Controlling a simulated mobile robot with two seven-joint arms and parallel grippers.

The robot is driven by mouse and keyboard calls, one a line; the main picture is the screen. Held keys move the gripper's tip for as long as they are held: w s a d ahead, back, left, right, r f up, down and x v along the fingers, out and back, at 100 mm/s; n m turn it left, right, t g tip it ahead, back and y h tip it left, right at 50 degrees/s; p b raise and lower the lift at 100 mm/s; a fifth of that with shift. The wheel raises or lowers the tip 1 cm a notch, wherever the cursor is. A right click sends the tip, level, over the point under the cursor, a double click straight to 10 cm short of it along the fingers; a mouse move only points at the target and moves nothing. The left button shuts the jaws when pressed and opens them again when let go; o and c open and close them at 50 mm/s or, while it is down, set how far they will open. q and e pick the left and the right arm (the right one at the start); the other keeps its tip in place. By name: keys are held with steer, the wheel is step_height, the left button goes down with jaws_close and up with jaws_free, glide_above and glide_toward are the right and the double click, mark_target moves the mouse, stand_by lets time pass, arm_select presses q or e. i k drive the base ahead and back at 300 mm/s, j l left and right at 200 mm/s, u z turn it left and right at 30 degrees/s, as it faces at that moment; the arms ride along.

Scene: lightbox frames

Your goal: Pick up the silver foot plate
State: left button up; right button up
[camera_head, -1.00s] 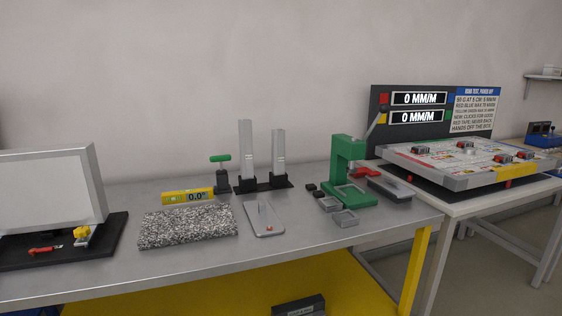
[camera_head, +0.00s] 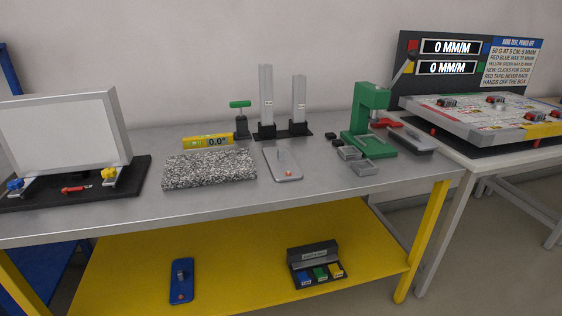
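Neither of my grippers shows in the head view.
A green press (camera_head: 368,115) with small grey trays stands to the right. A framed white panel (camera_head: 62,135) stands at left, and a yellow level (camera_head: 208,141) lies behind the slab. A blue plate (camera_head: 181,281) and a black box (camera_head: 314,262) lie on the yellow lower shelf.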

mark_target(283, 167)
steer(key=i+l+z, duration=0.3)
steer(key=i, duration=0.15)
steer(key=i+z, duration=0.25)
steer(key=i, duration=0.2)
